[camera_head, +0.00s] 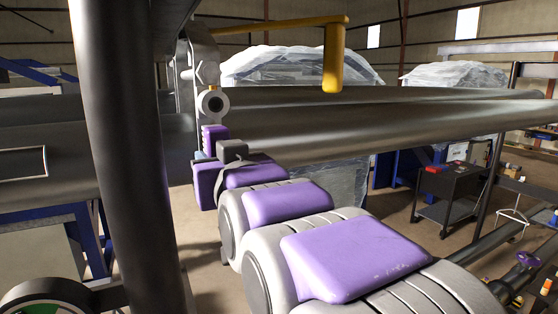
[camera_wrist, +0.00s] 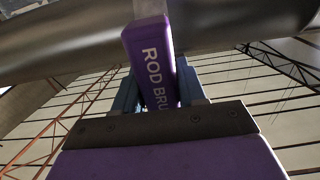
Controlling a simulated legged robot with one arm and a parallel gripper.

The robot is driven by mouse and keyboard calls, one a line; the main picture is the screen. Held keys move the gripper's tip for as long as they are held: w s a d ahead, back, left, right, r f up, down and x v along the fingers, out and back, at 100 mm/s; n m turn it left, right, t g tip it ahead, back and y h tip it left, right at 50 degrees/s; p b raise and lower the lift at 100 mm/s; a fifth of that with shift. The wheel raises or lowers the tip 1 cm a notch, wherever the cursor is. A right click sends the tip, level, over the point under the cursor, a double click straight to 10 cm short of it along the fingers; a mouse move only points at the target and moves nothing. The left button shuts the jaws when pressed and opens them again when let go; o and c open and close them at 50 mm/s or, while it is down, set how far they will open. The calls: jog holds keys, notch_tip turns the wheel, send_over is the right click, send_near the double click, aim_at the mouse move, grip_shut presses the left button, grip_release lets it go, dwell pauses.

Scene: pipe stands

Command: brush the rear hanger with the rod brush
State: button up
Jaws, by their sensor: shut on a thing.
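The rod brush (camera_wrist: 150,55) shows in the wrist view as a purple handle lettered "ROD BRU", the rest of the word hidden. My gripper (camera_wrist: 158,92) is shut on this handle, with a blue finger on each side. In the head view, the purple handle (camera_head: 214,138) stands upright at the far end of my arm. Just above it is a pale round part with a dark hole (camera_head: 213,103); I cannot tell whether it belongs to the brush or the hanger. A grey metal hanger (camera_head: 203,52) with a light arrow mark rises behind it. Any bristle contact is not clear.
Large horizontal pipes (camera_head: 400,125) cross behind and right of my gripper. A thick dark upright pipe (camera_head: 125,150) stands close at left. A yellow bent bar (camera_head: 333,60) hangs above the pipes. A black cart (camera_head: 450,195) stands on the floor at right.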

jog(key=shift+w+a, duration=0.3)
jog(key=shift+w, duration=0.2)
dwell(0.3)
jog(key=shift+w+d+b, duration=0.25)
jog(key=shift+d+b, duration=0.15)
jog(key=shift+d, duration=0.2)
jog(key=shift+a, duration=0.15)
jog(key=shift+s+a, duration=0.3)
jog(key=shift+a, duration=0.2)
jog(key=shift+s+a, duration=0.25)
jog(key=shift+a, duration=0.25)
jog(key=shift+w+d+b, duration=0.3)
jog(key=shift+w+d, duration=0.35)
jog(key=shift+d, duration=0.35)
